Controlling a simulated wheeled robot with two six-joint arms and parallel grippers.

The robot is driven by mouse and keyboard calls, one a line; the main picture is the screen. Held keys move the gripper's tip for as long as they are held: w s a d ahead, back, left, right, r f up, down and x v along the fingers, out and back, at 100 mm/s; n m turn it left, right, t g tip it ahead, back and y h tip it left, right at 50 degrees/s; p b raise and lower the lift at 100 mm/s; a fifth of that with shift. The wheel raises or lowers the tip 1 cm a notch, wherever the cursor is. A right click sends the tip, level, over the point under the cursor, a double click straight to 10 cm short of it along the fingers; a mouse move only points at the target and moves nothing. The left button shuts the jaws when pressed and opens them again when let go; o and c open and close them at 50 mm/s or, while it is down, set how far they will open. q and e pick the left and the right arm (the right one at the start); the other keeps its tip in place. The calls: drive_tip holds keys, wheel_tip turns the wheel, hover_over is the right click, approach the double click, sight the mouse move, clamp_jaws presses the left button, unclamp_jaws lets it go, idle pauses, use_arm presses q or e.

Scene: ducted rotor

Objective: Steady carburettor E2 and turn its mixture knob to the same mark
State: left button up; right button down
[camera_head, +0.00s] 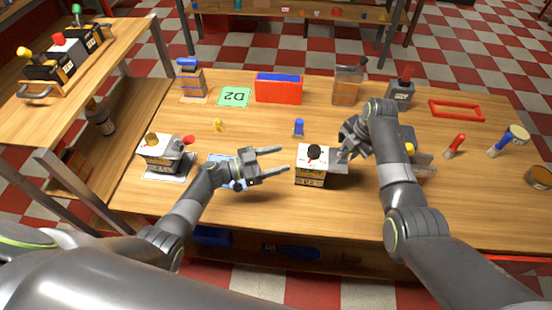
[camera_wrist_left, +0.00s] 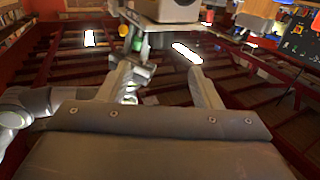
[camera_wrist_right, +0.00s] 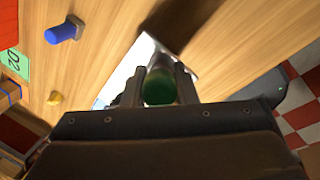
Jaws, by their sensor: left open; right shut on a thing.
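The carburettor (camera_head: 311,178) with a white top and a black cap stands upright near the table's front edge; its front label is too small to read surely. My right gripper (camera_head: 346,149) is at its right side. In the right wrist view that gripper (camera_wrist_right: 170,80) is shut on a dark green round knob (camera_wrist_right: 159,87), in front of a white surface. The knob's mark is hidden. My left gripper (camera_head: 284,160) is open and empty, a little left of the carburettor, fingers pointing at it. Another carburettor (camera_head: 158,157) with yellow and red knobs stands at the left.
A blue thing (camera_head: 222,172) lies under my left arm. A blue peg (camera_head: 298,128) and a red box (camera_head: 278,90) stand behind. A red frame (camera_head: 456,109), a red-handled thing (camera_head: 455,145) and a tin (camera_head: 538,178) are at the right. The middle left of the table is mostly clear.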

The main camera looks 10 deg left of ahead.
sight(309, 154)
use_arm(q)
drive_tip(key=shift+d, duration=0.1)
drive_tip(key=s+d+n+t+y, duration=0.3)
drive_tip(key=s+n+t+y, duration=0.1)
drive_tip(key=t+y, duration=0.1)
drive_tip(key=shift+n, duration=0.3)
drive_tip(key=x, duration=1.2)
drive_tip(key=shift+w, duration=0.2)
drive_tip(key=c, duration=1)
